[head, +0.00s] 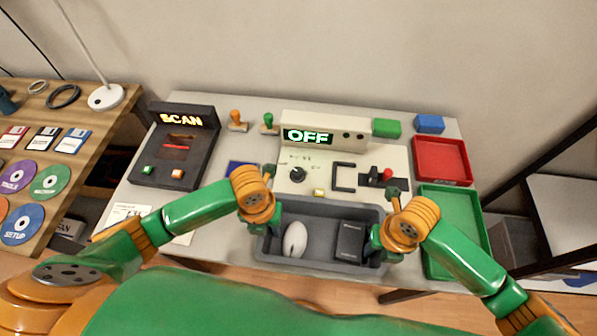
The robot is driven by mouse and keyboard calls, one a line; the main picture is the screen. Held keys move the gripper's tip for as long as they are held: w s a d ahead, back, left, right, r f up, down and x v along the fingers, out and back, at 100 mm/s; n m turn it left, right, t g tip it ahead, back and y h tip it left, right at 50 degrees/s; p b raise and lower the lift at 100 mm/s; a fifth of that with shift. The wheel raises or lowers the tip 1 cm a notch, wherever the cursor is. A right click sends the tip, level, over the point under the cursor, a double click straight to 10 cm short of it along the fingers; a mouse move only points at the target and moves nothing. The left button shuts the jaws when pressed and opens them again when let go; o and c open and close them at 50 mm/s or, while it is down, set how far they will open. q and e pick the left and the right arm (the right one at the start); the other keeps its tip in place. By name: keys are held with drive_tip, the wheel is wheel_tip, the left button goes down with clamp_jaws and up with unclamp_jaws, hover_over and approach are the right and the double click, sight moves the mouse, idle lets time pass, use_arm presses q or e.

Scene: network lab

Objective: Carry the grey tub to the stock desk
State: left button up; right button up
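The grey tub (318,267) is at the front edge of the light worktable, between my two arms. It holds a white computer mouse (295,239) and a black box (350,241). My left gripper (266,222) is at the tub's left end wall, and my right gripper (380,238) is at its right end wall. The wrists hide most of the fingers, so I cannot tell whether they are closed on the walls. I cannot tell whether the tub rests on the table or is held just above it. No desk is clearly labelled as the stock desk.
The worktable (225,106) carries a dark SCAN unit (172,146), a panel with an OFF display (308,136), a red tray (441,161) and a green tray (452,224). A wooden desk (95,150) with discs and floppies stands left. A dark-framed shelf (565,200) stands right.

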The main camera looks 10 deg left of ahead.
use_arm(q)
drive_tip(key=shift+d, duration=0.1)
drive_tip(key=shift+w+r, duration=0.1)
drive_tip(key=shift+r, duration=0.2)
use_arm(e)
drive_tip(key=shift+a, duration=0.1)
drive_tip(key=shift+r, duration=0.3)
use_arm(q)
wheel_tip(320, 180, up, 8)
drive_tip(key=shift+a+f, duration=0.25)
use_arm(e)
wheel_tip(320, 180, up, 12)
drive_tip(key=shift+d+f, duration=0.2)
drive_tip(key=shift+d, duration=0.15)
